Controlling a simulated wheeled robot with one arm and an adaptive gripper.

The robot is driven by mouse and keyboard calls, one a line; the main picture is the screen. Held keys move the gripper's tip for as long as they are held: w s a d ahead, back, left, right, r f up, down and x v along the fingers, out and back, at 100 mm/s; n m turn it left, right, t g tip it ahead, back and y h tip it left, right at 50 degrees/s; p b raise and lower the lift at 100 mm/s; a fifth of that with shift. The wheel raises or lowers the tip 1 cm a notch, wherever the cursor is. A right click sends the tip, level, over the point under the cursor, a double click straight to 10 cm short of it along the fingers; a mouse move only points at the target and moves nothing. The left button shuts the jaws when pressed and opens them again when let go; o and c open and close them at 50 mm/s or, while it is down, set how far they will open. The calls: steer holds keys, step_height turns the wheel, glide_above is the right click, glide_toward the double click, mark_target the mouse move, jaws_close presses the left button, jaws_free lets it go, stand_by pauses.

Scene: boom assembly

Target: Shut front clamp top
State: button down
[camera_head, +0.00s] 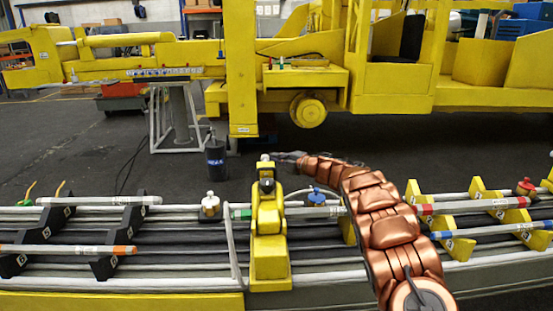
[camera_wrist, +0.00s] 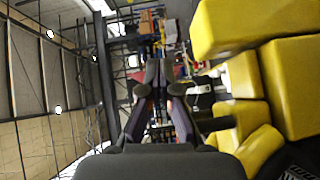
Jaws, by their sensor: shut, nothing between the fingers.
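A yellow clamp (camera_head: 269,240) stands upright across the boom rails in the middle of the head view, with a dark and light piece at its top (camera_head: 266,175). I cannot tell whether its top is fully closed. My gripper (camera_head: 280,157) is small and dark there, just behind and to the right of the clamp's upper end; contact cannot be made out. In the wrist view, my gripper's dark fingers (camera_wrist: 160,75) are together and hold nothing. Large yellow blocks (camera_wrist: 255,85), apparently the clamp, fill the right side, close beside the fingers.
Pipes with coloured ends lie in black brackets (camera_head: 110,238) at left and yellow brackets (camera_head: 490,205) at right. A white-topped valve (camera_head: 210,206) and a blue one (camera_head: 317,197) sit beside the clamp. Large yellow machinery (camera_head: 300,90) stands behind, across open dark floor.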

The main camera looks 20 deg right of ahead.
steer(key=s+d+r+m+t+h, duration=0.15)
steer(key=d+r+m+h, duration=0.3)
steer(key=r, duration=0.65)
steer(key=s+d+r+m+t+h, duration=0.15)
steer(key=d+r+m+h, duration=0.3)
steer(key=r, duration=0.65)
steer(key=s+d+f+m+g+h, duration=0.1)
steer(key=s+d+m+g+h, duration=0.1)
steer(key=s+m+g+h, duration=0.45)
steer(key=s+a+f+m+g+y, duration=0.15)
steer(key=s+a+f, duration=0.3)
steer(key=s, duration=0.55)
steer(key=s+a+f+m+g, duration=0.25)
steer(key=s+f, duration=0.35)
steer(key=s, duration=0.3)
steer(key=s+a+f+m+g+y, duration=0.1)
steer(key=s+a+f+m+g, duration=0.25)
steer(key=s, duration=0.65)
steer(key=s+a+f+g+y, duration=0.1)
steer(key=s+a+f, duration=0.3)
steer(key=s, duration=0.5)
steer(key=s+a+f+g+y, duration=0.2)
steer(key=s+a+f+g, duration=0.1)
steer(key=s+a, duration=0.5)
steer(key=s+a+f+g+y, duration=0.1)
steer(key=s+a+f, duration=0.4)
steer(key=s, duration=0.6)
steer(key=shift+s+a+f+n+g+y+p, duration=0.25)
steer(key=shift+s+a+g+y+p, duration=0.2)
steer(key=shift+a+y, duration=0.25)
